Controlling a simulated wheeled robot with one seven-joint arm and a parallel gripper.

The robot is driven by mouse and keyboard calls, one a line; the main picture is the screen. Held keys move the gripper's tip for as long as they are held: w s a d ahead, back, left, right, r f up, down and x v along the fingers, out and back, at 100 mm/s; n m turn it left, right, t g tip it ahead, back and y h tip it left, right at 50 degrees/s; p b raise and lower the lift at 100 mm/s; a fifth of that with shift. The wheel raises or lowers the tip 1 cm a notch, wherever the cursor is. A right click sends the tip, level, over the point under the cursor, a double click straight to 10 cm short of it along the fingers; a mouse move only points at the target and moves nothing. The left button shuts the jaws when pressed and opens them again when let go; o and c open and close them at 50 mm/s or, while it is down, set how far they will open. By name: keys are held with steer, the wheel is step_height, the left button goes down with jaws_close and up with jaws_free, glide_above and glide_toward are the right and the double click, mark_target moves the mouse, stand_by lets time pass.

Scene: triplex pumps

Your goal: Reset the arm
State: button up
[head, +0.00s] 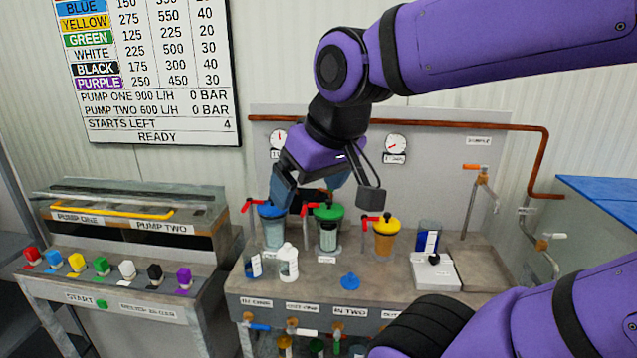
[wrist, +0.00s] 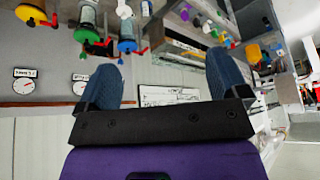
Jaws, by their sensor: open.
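My purple arm reaches in from the right in the head view. My gripper (head: 310,192) hangs over the back of the bench, above and between the blue-lidded pot (head: 272,228) and the green-lidded pot (head: 327,232). In the wrist view my gripper (wrist: 165,85) shows two blue fingers spread wide apart. Nothing is seen between them. The fingertips overlap the pots in the head view, and I cannot tell the exact gap to them.
The bench (head: 330,282) holds a yellow-lidded pot (head: 386,238), a white bottle (head: 288,262), a loose blue lid (head: 349,281) and a scale (head: 436,272). A copper pipe (head: 440,124) runs behind. A button console (head: 110,283) stands left, under a wall board (head: 150,70).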

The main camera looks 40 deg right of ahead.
steer(key=shift+s+a+r, duration=0.1)
steer(key=shift+s+r, duration=0.1)
steer(key=shift+s, duration=0.4)
steer(key=shift+s+a+r, duration=0.1)
steer(key=shift+s+r, duration=0.05)
steer(key=shift+s, duration=0.4)
